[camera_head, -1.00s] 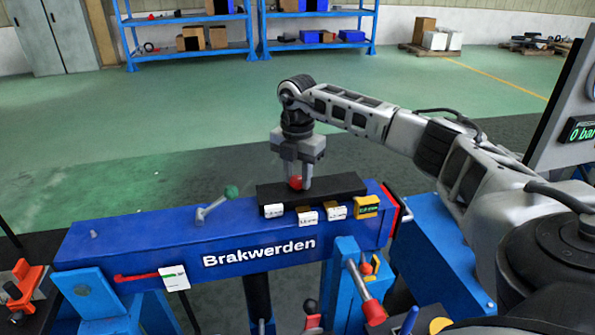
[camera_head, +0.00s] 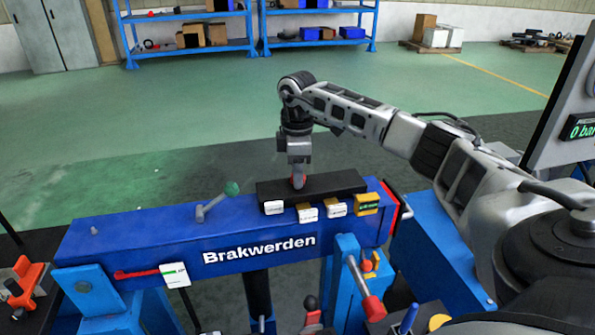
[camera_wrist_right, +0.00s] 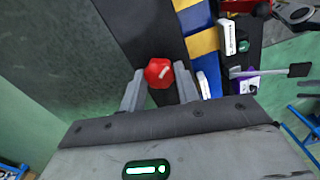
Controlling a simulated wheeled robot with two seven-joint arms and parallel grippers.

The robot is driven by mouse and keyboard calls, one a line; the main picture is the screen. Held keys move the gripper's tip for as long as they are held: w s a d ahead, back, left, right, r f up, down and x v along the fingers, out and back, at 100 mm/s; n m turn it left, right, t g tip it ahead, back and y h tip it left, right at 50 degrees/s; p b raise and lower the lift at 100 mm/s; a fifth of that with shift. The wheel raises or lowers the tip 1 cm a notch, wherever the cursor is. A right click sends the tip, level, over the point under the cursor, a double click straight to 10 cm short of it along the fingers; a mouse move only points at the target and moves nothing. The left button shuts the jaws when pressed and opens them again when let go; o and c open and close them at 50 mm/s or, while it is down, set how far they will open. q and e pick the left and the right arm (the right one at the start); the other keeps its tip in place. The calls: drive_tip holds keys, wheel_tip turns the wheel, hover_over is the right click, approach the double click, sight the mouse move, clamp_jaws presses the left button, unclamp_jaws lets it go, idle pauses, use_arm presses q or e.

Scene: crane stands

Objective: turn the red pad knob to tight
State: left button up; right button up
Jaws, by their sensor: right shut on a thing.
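The red pad knob (camera_head: 298,182) sits on the black block (camera_head: 335,184) on top of the blue beam. My right gripper (camera_head: 298,176) points straight down at it, with its fingers at the knob. In the right wrist view the red knob (camera_wrist_right: 158,72), with a pale mark on its top, lies between the two fingertips of my right gripper (camera_wrist_right: 160,86). The gripper is shut on the knob. The knob is partly hidden by the fingers in the head view. My left gripper is not in view.
The blue beam (camera_head: 150,247) carries a green-tipped lever (camera_head: 232,188) left of the block. White and yellow labels (camera_head: 307,214) hang along the block's front. A red-handled lever (camera_head: 373,306) stands in front. A display screen (camera_head: 582,127) is at right.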

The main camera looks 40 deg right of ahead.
drive_tip(key=m, duration=0.4)
drive_tip(key=shift+d+m, duration=0.1)
drive_tip(key=shift+m, duration=0.2)
idle(0.3)
drive_tip(key=o, duration=1)
drive_tip(key=shift+c, duration=0.2)
wheel_tip(320, 180, up, 16)
